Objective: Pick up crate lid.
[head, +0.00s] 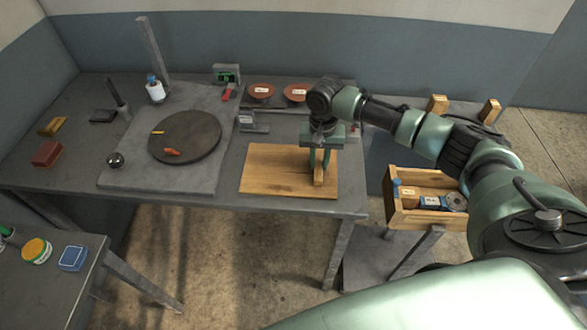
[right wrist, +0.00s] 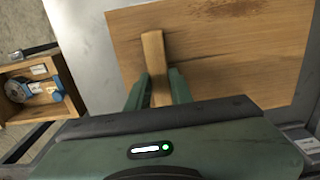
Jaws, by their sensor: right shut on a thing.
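The crate lid (head: 268,172) is a flat wooden board with a short wooden grip bar (head: 319,177) near its right side. It lies flat at the front right of the grey workbench; I cannot tell whether it is slightly raised. My right gripper (head: 318,163) comes down from above and is shut on the bar. In the right wrist view the green fingers (right wrist: 158,86) stand on both sides of the bar (right wrist: 153,52), with the lid's board (right wrist: 235,45) beyond. My left gripper is not in view.
An open wooden crate (head: 407,219) with several small items stands lower, right of the workbench (head: 225,198). A dark round disc (head: 190,132) on a grey plate lies left of the lid. Behind it are a small grey stand (head: 252,124) and two reddish dishes (head: 262,90).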

